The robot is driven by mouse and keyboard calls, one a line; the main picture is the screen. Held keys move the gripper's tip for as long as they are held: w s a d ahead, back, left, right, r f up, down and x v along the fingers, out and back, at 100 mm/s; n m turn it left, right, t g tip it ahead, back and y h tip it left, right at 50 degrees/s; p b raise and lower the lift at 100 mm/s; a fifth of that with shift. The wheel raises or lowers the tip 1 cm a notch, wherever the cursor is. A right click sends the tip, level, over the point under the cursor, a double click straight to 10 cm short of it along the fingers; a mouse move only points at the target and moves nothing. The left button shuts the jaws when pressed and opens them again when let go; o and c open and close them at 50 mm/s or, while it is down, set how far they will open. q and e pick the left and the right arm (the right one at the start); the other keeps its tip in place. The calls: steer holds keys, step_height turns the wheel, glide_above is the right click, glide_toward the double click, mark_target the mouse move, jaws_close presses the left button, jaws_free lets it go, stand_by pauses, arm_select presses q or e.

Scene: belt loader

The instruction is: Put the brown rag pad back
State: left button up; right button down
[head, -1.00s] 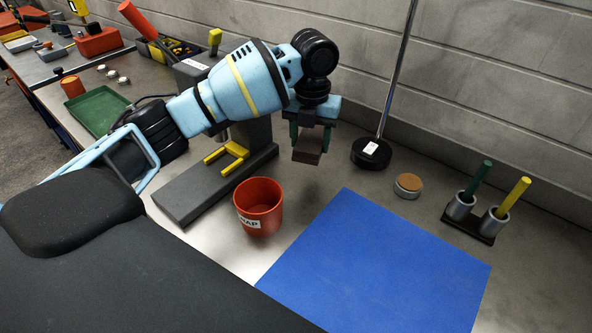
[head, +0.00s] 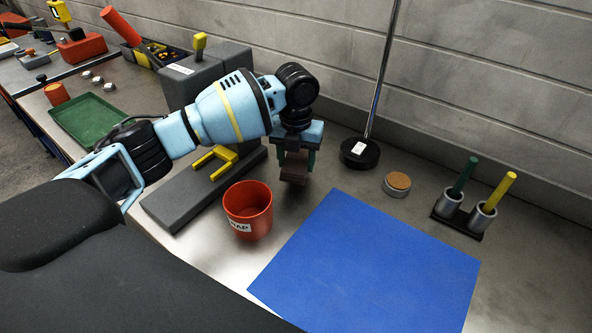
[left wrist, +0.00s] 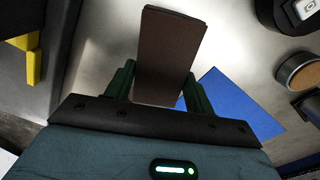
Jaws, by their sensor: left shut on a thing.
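The brown rag pad (head: 294,172) is held in my left gripper (head: 296,162), behind and to the right of the red cup (head: 248,209). The left gripper is shut on the pad. In the left wrist view the pad (left wrist: 170,50) stands between the two green fingers and sticks out beyond them, with bare steel bench around its far end. The pad appears to hang above the bench, beyond the upper left corner of the blue mat (head: 370,262). My right gripper is not in view.
A grey press with a yellow fork (head: 215,160) stands left of the gripper. A black round base with a pole (head: 360,153), a cork-topped tin (head: 396,184) and two holders with green and yellow sticks (head: 465,212) stand to the right. A green tray (head: 92,121) lies far left.

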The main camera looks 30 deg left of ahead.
mark_target(296, 162)
arm_select(q)
steer(key=shift+f, duration=1.9)
steer(key=shift+f, duration=0.15)
steer(key=o, duration=0.9)
step_height(296, 162, up, 12)
steer(key=shift+r, duration=0.2)
steer(key=shift+s+f, duration=0.1)
steer(key=shift+s, duration=0.05)
